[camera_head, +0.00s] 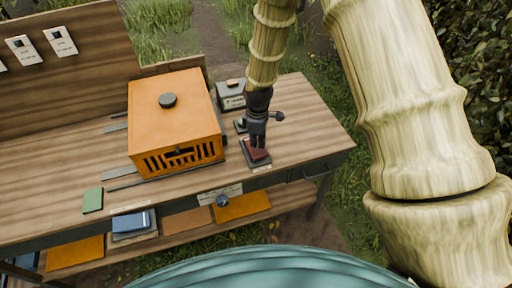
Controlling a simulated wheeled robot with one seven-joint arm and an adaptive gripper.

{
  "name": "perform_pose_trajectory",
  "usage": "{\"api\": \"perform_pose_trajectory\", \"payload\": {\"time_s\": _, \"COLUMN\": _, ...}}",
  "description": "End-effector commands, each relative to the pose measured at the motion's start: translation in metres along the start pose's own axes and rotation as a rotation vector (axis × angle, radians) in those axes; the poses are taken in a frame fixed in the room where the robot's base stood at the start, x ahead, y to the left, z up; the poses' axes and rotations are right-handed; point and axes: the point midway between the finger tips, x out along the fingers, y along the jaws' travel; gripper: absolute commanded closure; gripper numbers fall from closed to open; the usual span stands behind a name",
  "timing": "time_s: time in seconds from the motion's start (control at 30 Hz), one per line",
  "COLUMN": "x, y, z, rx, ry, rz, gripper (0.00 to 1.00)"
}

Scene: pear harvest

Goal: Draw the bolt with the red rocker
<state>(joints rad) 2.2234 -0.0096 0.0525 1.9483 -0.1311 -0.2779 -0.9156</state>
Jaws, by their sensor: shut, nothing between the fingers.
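The red rocker (257,154) sits on a dark plate (262,165) near the front edge of the bench, right of the orange box. My gripper (257,144) is shut and empty. It points down, with its tips at or just above the rocker; I cannot tell whether they touch. The gripper hides the rear part of the rocker. The orange box (195,100) has a dark knob on top and a slotted front with a dark bar-like piece (178,152). I cannot tell whether that piece is the bolt.
A grey box with a label (231,97) stands behind my gripper, with another small dark device beside it. A green block (92,200) lies at the front left of the wooden bench (50,205). A lower shelf holds orange panels and blue items. The bench's right end is clear.

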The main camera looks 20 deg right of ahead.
Motion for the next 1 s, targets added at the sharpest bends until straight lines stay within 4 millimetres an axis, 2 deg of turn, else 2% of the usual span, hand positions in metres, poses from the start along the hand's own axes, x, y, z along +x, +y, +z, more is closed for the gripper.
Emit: {"api": "perform_pose_trajectory", "payload": {"time_s": 1.0, "x": 0.012, "y": 0.000, "z": 0.000, "rx": 0.000, "ry": 0.000, "rz": 0.000, "gripper": 1.00}}
